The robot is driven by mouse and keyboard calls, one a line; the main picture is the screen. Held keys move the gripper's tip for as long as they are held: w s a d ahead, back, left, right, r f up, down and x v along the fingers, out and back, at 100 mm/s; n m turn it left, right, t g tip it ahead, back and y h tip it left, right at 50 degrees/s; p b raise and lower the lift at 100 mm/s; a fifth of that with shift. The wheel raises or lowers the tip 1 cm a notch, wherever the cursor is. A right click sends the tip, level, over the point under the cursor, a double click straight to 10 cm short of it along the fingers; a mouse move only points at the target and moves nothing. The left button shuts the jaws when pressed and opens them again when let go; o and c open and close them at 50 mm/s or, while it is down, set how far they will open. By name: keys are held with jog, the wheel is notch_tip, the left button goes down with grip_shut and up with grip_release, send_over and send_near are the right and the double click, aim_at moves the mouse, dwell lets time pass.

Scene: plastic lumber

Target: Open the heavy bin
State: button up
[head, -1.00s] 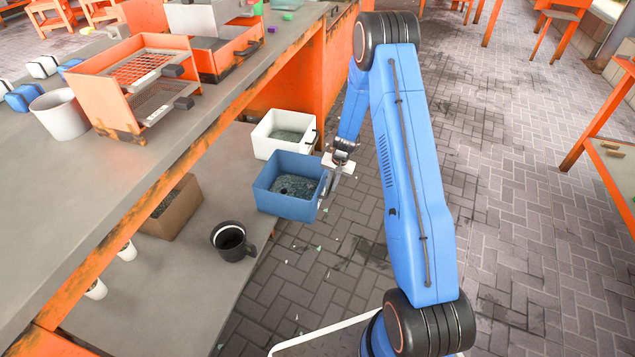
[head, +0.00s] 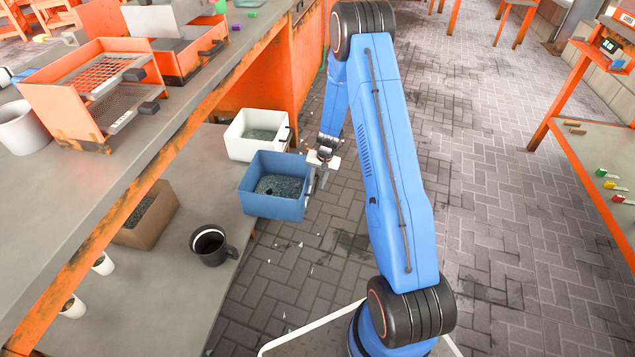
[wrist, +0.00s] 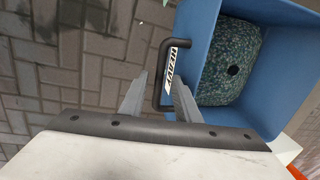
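The heavy bin is a blue open-topped box (head: 272,207) on the lower shelf, holding dark green granules with a dark round spot. Its right end reaches past the shelf edge, over the floor. In the wrist view the bin (wrist: 205,60) is at the right. Its dark handle (wrist: 158,62) carries a label reading HEAVY (wrist: 173,67). My gripper (head: 322,172) is at the handle end of the bin. In the wrist view my gripper (wrist: 158,88) has its two fingers apart, one on each side of the handle; contact is unclear.
A white bin (head: 240,147) stands close behind the blue one. A dark mug (head: 212,257) and a brown box (head: 160,215) are on the lower shelf (head: 180,290). The worktop (head: 60,200) overhangs at the left. Paved floor (head: 490,200) is open to the right.

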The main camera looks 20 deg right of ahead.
notch_tip(320, 180, up, 17)
jog(key=s+d, duration=0.2)
jog(key=shift+d, duration=0.3)
dwell(0.4)
jog(key=s+a+r+n, duration=0.1)
jog(key=s+a+r, duration=0.2)
jog(key=s+r, duration=0.35)
jog(key=s+a+r+n+t, duration=0.1)
jog(key=s+a+r+n, duration=0.2)
jog(key=r, duration=0.6)
jog(key=s+a+r, duration=0.3)
jog(key=s+r, duration=0.3)
jog(key=r, duration=0.2)
jog(key=s+a+r+n+t+h, duration=0.1)
jog(key=s+a+r, duration=0.1)
jog(key=s, duration=1.1)
jog(key=s+a+r+n+t, duration=0.1)
jog(key=s+r, duration=0.4)
jog(key=s, duration=0.8)
jog(key=shift+s+a+n+t+h, duration=0.3)
jog(key=shift+s+a+n+h, duration=0.1)
jog(key=shift+a+n, duration=0.25)
